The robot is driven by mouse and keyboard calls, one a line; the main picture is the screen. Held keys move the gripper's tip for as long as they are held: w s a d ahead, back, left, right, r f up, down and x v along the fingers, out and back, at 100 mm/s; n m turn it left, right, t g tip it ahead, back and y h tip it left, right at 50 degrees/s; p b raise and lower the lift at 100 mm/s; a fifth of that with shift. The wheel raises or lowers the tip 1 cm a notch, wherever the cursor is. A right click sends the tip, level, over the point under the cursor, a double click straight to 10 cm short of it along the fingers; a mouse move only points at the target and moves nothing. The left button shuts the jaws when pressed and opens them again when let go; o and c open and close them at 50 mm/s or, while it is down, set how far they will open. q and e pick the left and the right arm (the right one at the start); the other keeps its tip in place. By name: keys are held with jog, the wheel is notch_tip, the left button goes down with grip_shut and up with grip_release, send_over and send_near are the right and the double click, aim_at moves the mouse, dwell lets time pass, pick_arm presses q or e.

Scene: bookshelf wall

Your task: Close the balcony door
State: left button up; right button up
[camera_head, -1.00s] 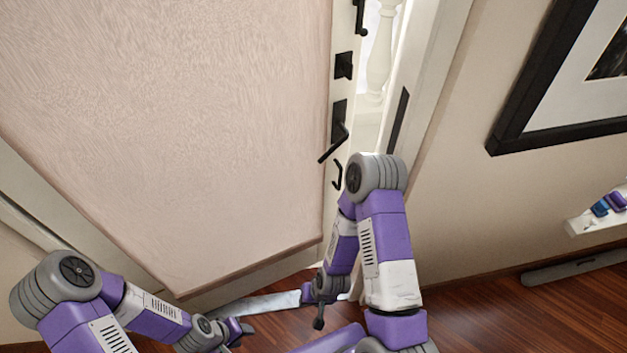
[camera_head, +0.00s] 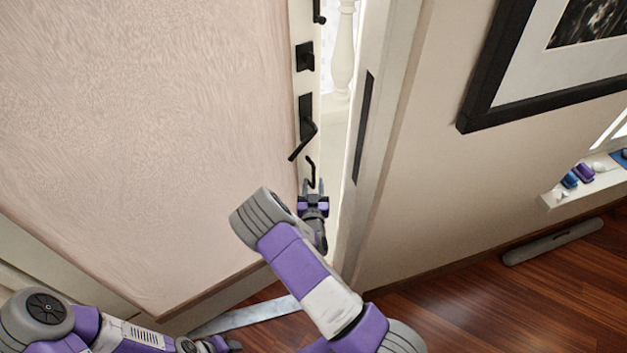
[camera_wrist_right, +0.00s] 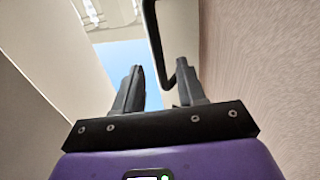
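The balcony door (camera_head: 150,130) is a pale panel that stands ajar, with a gap between its right edge and the frame (camera_head: 375,140). A black lever handle (camera_head: 304,130) sits on its edge side. My right gripper (camera_head: 313,187) is at the door's edge, just below the handle. In the right wrist view its fingers (camera_wrist_right: 158,88) are apart and empty, with a black curved bar (camera_wrist_right: 157,45) just beyond them near the right finger. I cannot tell whether they touch. My left gripper (camera_head: 222,345) is low at the left, partly cut off, its fingers unclear.
White balusters (camera_head: 343,50) show through the gap. A black-framed picture (camera_head: 490,95) hangs on the right wall. A small white shelf (camera_head: 590,185) with small items is at the right.

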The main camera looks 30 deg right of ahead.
aim_at(314, 177)
jog(key=shift+x, duration=1.55)
jog(key=shift+c, duration=0.5)
grip_shut()
